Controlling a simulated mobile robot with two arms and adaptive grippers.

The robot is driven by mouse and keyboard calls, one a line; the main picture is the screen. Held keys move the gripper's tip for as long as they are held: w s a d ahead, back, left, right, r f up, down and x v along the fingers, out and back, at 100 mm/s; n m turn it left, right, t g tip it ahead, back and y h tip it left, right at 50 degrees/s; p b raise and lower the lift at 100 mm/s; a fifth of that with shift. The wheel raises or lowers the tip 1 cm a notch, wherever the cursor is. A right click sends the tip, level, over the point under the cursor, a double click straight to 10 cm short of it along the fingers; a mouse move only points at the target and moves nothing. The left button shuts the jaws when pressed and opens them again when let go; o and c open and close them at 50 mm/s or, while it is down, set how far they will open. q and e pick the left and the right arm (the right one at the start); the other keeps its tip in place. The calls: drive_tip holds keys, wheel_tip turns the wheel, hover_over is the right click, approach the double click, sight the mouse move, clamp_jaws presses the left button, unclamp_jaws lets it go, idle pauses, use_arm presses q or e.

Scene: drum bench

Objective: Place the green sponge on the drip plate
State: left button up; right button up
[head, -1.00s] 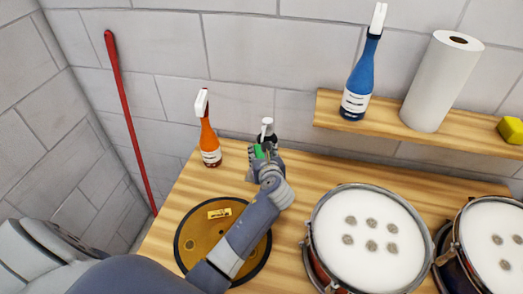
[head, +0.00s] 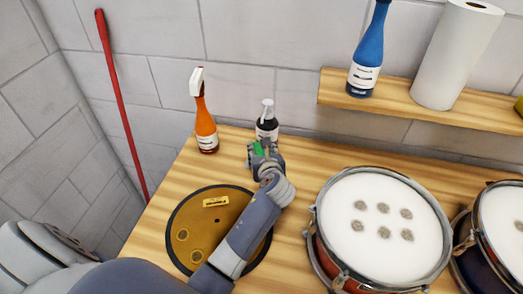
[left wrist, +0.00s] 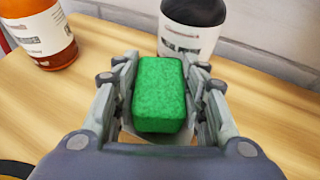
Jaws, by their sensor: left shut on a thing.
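My left gripper (head: 264,156) is shut on the green sponge (left wrist: 160,92), which sits between its two fingers in the left wrist view. In the head view only a small part of the sponge (head: 258,150) shows, over the back of the bench. A dark bottle (head: 267,122) with a white label stands just beyond the gripper. The round yellow-brown plate with a black rim (head: 190,222), taken as the drip plate, lies on the bench below and left of the gripper. My left forearm hides its right part. My right gripper is not in view.
An orange spray bottle (head: 205,125) stands at the back left of the wooden bench (head: 300,150). Drums (head: 380,235) fill the right side. A shelf (head: 425,105) above holds a blue bottle (head: 368,50) and a paper roll (head: 455,55). A red pole (head: 120,105) leans at the left wall.

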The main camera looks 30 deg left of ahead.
use_arm(q)
drive_tip(key=shift+f, duration=0.6)
drive_tip(key=o, duration=0.9)
drive_tip(key=v, duration=1.2)
drive_tip(key=shift+s, duration=0.1)
